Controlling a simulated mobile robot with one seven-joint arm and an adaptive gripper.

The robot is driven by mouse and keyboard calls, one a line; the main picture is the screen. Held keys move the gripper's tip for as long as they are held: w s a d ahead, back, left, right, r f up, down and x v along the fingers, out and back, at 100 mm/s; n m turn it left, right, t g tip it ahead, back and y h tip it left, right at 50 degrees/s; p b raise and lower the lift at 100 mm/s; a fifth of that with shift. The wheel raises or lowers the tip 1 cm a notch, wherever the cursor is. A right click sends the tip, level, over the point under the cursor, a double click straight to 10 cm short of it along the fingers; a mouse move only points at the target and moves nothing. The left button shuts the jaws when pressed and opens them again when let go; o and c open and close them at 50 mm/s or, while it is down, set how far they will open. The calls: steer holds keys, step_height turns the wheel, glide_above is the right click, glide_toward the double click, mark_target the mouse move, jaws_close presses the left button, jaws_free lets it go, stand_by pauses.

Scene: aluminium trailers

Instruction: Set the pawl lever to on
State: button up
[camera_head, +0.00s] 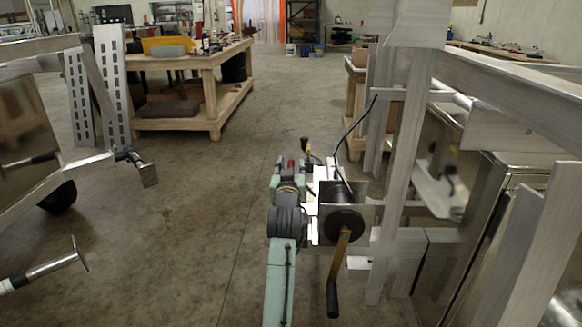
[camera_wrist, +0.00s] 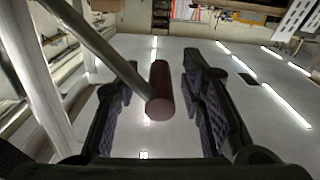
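A winch with a dark drum (camera_head: 343,222) is mounted on the aluminium frame at centre right. Its crank (camera_head: 340,258) hangs down with a black grip (camera_head: 331,298). In the wrist view, a dark red cylindrical knob (camera_wrist: 159,92) lies between the fingers, with a grey metal bar (camera_wrist: 100,45) crossing to it from the upper left. I cannot tell for sure that this is the pawl lever's grip. My gripper (camera_wrist: 160,85) is open, with a finger on each side of the knob and visible gaps. In the head view my gripper (camera_head: 289,172) is left of the winch, partly hidden by my arm.
An aluminium upright (camera_head: 400,180) and beams stand close right of the winch. A black cable (camera_head: 357,122) runs to the winch. A wooden workbench (camera_head: 205,95) stands at the back left. Trailer parts with a jack handle (camera_head: 50,266) are on the left. The floor between is clear.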

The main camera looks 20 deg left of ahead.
jaws_close()
stand_by(0.3)
stand_by(0.5)
